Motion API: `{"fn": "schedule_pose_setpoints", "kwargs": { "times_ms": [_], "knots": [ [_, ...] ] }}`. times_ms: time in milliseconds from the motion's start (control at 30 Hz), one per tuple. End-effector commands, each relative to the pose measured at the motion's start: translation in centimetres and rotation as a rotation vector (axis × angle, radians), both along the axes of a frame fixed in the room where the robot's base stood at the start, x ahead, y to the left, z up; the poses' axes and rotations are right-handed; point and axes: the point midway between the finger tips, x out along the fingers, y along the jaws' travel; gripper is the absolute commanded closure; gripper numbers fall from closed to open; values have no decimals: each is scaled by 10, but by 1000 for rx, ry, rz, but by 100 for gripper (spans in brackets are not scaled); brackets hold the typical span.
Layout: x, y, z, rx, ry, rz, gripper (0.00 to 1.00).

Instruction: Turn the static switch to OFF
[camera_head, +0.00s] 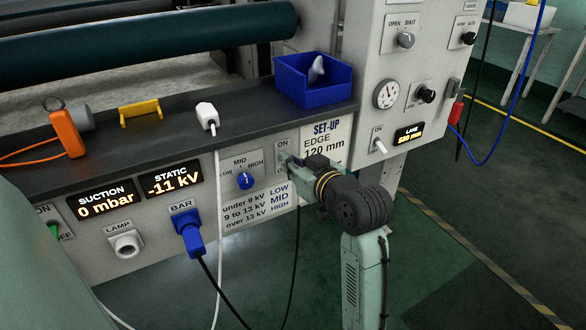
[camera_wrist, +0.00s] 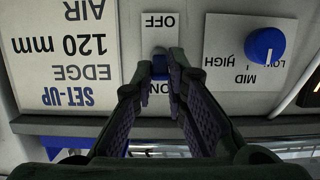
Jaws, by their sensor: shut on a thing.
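The static switch is a small blue-tipped lever (camera_wrist: 160,68) on a pale plate marked OFF and ON. The wrist view is upside down, so OFF is above the lever and ON below it. The lever shows nearer the ON word. My gripper (camera_wrist: 161,76) has its two dark ribbed fingers closed on the lever, one on each side, and they hide part of it. In the head view my gripper (camera_head: 290,162) is at the panel just under the ON label, and hides the switch. The STATIC display (camera_head: 171,182) reads -11 kV.
A blue selector knob (camera_head: 245,180) is left of the switch and a SET-UP card (camera_head: 325,140) right of it. A blue bin (camera_head: 314,80), a white plug (camera_head: 206,115) and an orange tool (camera_head: 68,132) sit on the ledge above. A blue BAR plug (camera_head: 189,234) and cables hang below.

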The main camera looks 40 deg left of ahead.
Motion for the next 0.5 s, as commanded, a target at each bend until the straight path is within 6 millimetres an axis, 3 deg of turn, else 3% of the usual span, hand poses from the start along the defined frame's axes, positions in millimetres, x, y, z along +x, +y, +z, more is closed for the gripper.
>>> {"fn": "schedule_pose_setpoints", "kwargs": {
  "times_ms": [67, 500],
  "knots": [
    [-1, -1, -13, 50, -21, -1, 100],
    [-1, -3, -22, 291, -121, 0, 100]
  ]
}}
